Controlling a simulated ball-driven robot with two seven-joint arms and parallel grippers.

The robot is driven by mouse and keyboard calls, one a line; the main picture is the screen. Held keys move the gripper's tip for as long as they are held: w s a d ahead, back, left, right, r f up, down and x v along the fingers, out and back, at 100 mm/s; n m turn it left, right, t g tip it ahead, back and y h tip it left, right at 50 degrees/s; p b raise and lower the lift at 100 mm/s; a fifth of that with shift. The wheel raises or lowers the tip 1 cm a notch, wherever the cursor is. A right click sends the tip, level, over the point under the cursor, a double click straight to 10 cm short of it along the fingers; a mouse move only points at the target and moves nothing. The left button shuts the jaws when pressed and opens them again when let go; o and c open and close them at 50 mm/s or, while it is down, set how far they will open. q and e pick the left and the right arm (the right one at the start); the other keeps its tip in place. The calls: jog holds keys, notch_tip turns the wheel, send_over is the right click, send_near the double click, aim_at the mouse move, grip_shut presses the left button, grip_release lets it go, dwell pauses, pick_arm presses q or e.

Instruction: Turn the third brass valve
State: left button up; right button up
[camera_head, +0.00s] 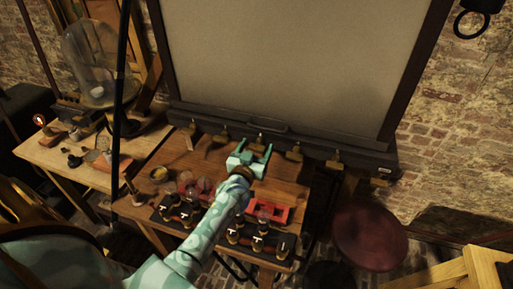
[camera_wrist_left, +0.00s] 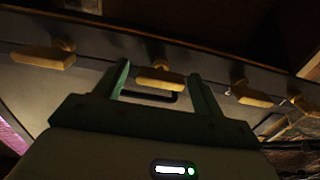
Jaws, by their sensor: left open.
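A row of several brass valves runs along the dark lower rail of a large framed panel in the head view. The third brass valve from the left (camera_head: 260,138) is just beyond my left gripper (camera_head: 254,150). My left gripper is open, its two green fingers pointing at the rail. In the left wrist view, a brass valve (camera_wrist_left: 160,80) with a sideways lever appears between the spread fingertips of my left gripper (camera_wrist_left: 160,75). The fingers do not close on it; whether either touches it I cannot tell. My right gripper is not in view.
Other valves sit close on both sides, one at left (camera_wrist_left: 45,57) and one at right (camera_wrist_left: 250,95). Below my arm, a wooden table (camera_head: 150,185) holds glass jars and a red rack (camera_head: 283,212). A round red stool (camera_head: 370,235) stands at right.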

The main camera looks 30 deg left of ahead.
pick_arm(q)
jog(key=shift+w+a, duration=0.1)
jog(key=shift+w, duration=0.25)
jog(key=c, duration=1)
